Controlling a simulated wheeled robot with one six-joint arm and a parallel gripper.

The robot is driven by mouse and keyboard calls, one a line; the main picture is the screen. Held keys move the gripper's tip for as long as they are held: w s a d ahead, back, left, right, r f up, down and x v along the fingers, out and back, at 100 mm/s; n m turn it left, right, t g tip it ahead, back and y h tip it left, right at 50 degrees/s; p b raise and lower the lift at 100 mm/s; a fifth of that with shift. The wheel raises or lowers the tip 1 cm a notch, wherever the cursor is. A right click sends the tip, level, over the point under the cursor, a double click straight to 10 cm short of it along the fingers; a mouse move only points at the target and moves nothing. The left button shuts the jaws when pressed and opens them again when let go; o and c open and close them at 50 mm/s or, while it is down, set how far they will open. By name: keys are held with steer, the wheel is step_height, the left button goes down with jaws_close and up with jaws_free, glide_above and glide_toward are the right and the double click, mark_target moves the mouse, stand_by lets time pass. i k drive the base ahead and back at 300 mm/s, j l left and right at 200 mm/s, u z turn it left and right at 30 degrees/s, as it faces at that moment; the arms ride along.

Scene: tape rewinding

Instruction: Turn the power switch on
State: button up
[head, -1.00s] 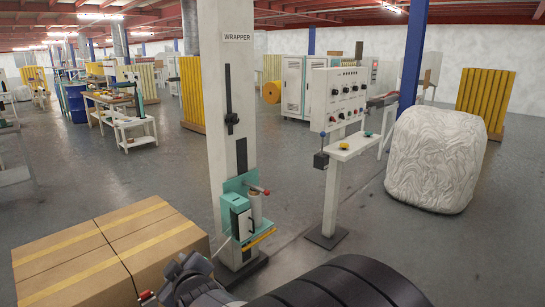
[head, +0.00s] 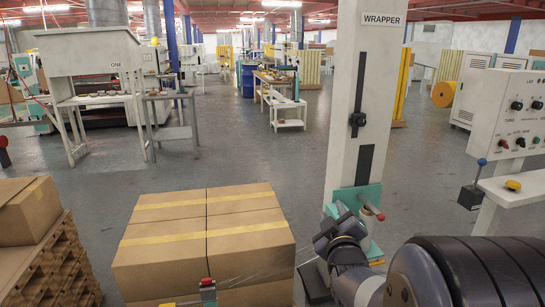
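The white control panel (head: 508,88) stands at the right edge, partly cut off, with rows of small red and black knobs or switches. Its labels are too small to read, so I cannot tell which is the power switch. My dark arm comes in from the lower right and bends in front of the wrapper's teal carriage. No gripper is clearly on any switch.
The white wrapper column (head: 370,85) stands right of centre, with a red-tipped lever on its carriage. Taped cartons (head: 200,235) stand in front; thin clear film stretches across their right side. A pallet of cartons (head: 50,265) is at the left.

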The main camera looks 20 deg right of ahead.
mark_target(502, 142)
steer(key=l+u, duration=0.25)
steer(key=l, duration=3)
steer(key=k+l+u, duration=0.1)
steer(key=l, duration=0.65)
steer(key=k+l, duration=0.1)
steer(key=l, duration=0.6)
steer(key=k+l+u, duration=0.1)
steer(key=l, duration=0.65)
